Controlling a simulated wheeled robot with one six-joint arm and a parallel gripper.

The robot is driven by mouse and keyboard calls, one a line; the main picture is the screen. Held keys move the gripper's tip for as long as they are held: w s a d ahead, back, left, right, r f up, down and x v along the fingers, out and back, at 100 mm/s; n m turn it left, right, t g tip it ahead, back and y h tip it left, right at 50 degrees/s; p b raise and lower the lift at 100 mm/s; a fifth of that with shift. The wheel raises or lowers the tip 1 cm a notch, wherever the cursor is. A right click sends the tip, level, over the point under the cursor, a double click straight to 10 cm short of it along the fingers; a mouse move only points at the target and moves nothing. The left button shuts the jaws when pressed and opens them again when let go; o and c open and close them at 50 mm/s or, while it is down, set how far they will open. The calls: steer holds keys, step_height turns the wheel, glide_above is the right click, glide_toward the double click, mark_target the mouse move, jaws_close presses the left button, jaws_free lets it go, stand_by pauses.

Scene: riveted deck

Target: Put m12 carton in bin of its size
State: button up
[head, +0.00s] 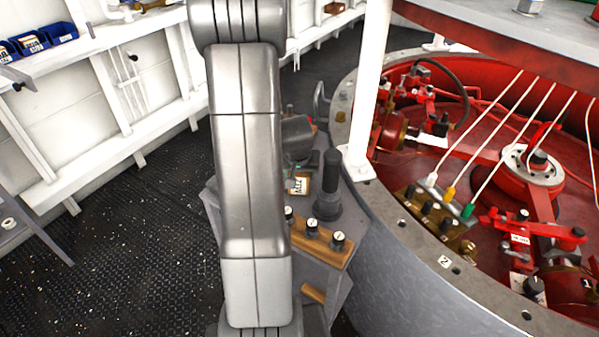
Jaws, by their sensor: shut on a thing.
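The carton (301,186) is small and brown with a white label, which seems to read M12. It shows just right of my arm, over the small grey stand. My gripper (298,164) is shut on the carton from above; my arm link hides much of it. Several blue bins (61,31) sit in a row on the white shelf at the upper left, far from the gripper. They carry white labels, too small to read surely.
A large round red housing (490,200) with a grey rim and a white post (371,85) stand at right. Dark deck floor (110,235) at left is open.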

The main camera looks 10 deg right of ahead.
steer(key=shift+f, duration=0.15)
steer(key=o, duration=1.3)
steer(key=shift+c, duration=0.2)
steer(key=shift+r, duration=0.2)
steer(key=shift+r, duration=0.2)
steer(key=shift+o, duration=0.2)
steer(key=v, duration=1.1)
steer(key=shift+o, duration=0.2)
steer(key=b, duration=0.2)
steer(key=shift+s+a+f+b, duration=0.15)
steer(key=shift+s+a+b, duration=0.15)
steer(key=shift+b, duration=0.5)
